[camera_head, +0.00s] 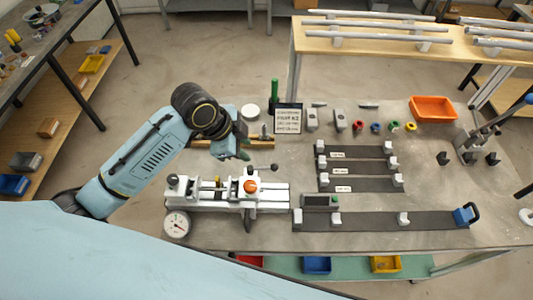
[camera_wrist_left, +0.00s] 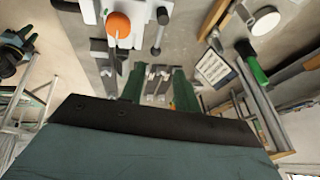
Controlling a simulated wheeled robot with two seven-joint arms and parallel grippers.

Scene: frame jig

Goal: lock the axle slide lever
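The white frame jig (camera_head: 215,199) stands on the grey table. It carries an orange knob (camera_head: 250,186), and a dark lever with a black ball end (camera_head: 265,168) sticks out to the right beside that knob. The orange knob (camera_wrist_left: 118,25) and a black-ended lever (camera_wrist_left: 161,32) also show at the top of the wrist view. I cannot tell which lever is the axle slide lever. My left gripper (camera_head: 238,153) hangs just behind the jig, apart from the levers. Its green fingers (camera_wrist_left: 158,84) are spread, with no held object visible. My right gripper is out of view.
A dial gauge (camera_head: 177,224) sits at the jig's front left. A printed sign (camera_head: 288,119) and a green-handled tool (camera_head: 274,93) stand behind. Dark fixture strips (camera_head: 385,221), an orange bin (camera_head: 433,108) and a lever press (camera_head: 480,140) occupy the right side.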

